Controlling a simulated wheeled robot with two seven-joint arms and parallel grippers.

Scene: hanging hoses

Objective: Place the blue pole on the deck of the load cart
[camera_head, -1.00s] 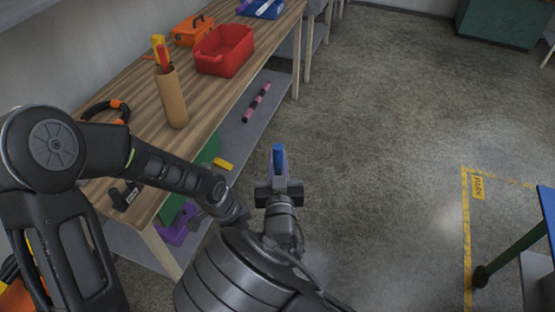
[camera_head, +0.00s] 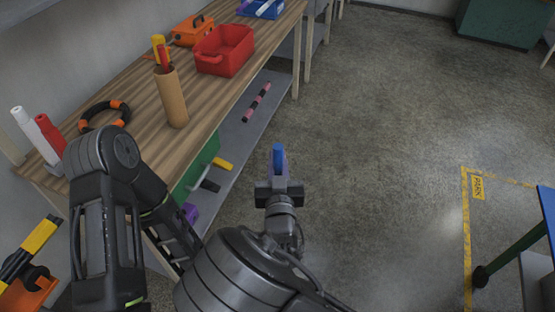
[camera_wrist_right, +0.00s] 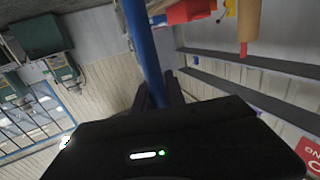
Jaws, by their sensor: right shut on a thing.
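The blue pole (camera_head: 278,158) is held in my right gripper (camera_head: 279,180), in the middle of the head view, over the floor beside the workbench. In the right wrist view the pole (camera_wrist_right: 143,45) runs up from between the dark fingers (camera_wrist_right: 158,95) to the top edge. The right gripper is shut on it. Its lower part is hidden by the gripper and arm. My left arm is folded at the lower left, and its gripper is not visible.
The wooden bench (camera_head: 215,105) on the left holds a red bin (camera_head: 224,52), a cardboard tube (camera_head: 172,98) and a black-and-orange ring (camera_head: 104,115). Floor between is clear, with yellow tape (camera_head: 466,230).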

